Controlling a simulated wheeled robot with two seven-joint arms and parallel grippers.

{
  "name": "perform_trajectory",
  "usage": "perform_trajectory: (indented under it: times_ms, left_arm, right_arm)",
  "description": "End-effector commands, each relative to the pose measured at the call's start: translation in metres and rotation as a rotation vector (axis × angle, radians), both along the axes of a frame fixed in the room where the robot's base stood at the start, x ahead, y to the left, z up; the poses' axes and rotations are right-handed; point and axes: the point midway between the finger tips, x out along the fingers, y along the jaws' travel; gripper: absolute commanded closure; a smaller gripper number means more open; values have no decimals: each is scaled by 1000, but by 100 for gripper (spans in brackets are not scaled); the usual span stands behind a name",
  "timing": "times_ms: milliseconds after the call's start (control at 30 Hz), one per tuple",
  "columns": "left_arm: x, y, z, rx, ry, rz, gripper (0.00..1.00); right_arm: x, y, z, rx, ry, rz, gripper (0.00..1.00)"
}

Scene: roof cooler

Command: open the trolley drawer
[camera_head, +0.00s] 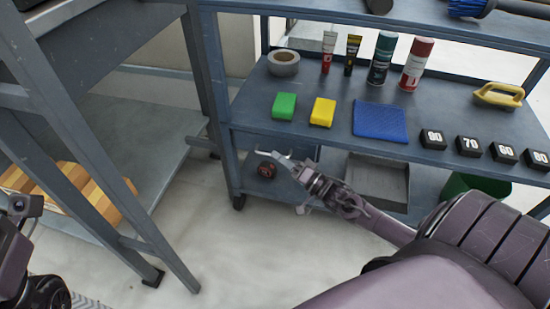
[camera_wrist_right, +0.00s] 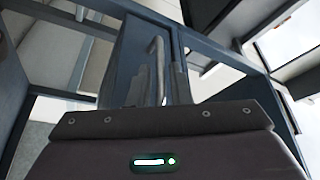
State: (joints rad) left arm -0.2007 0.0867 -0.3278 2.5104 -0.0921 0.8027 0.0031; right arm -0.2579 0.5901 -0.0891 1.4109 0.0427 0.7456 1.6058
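The blue-grey trolley (camera_head: 330,140) stands at the centre and right of the head view. My right gripper (camera_head: 293,178) is in front of its left part, just below the middle shelf's front edge, pointing left. A thin pale bar, which looks like a handle (camera_head: 273,155), lies at its fingertips. In the right wrist view a pale bar (camera_wrist_right: 159,68) runs between the grey fingers, before a blue-grey panel. I cannot tell whether they touch it. I see no open drawer; its front is not clearly visible. Only parts of my left arm show at the lower left.
The middle shelf carries sponges, a blue cloth (camera_head: 381,120), tape (camera_head: 283,62), tubes, cans and black numbered blocks. A grey tray (camera_head: 377,182) and green bin (camera_head: 474,186) sit lower. A metal frame (camera_head: 95,150) stands at left. The floor (camera_head: 250,255) in front is clear.

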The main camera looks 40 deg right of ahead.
Motion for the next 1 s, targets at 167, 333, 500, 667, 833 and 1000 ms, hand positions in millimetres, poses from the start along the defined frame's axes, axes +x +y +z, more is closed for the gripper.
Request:
perform_trajectory:
  times_ms: [167, 333, 500, 667, 833, 1000]
  left_arm:
    - [-1, -1, -1, 1, -13, 0, 41]
    - [-1, -1, 0, 1, -13, 0, 41]
    - [-1, -1, 1, 1, -13, 0, 41]
    - [-1, -1, 1, 1, -13, 0, 41]
    - [-1, -1, 0, 1, -13, 0, 41]
    - [-1, -1, 3, 0, -16, 0, 41]
  right_arm:
    - [14, 5, 2, -1, 0, 0, 82]
    - [16, 6, 4, -1, 0, 0, 82]
    - [16, 6, 4, -1, 0, -1, 89]
    - [16, 6, 4, -1, 0, -1, 100]
    - [16, 6, 4, 0, 1, -1, 100]
    - [14, 8, 4, 1, 1, 0, 100]
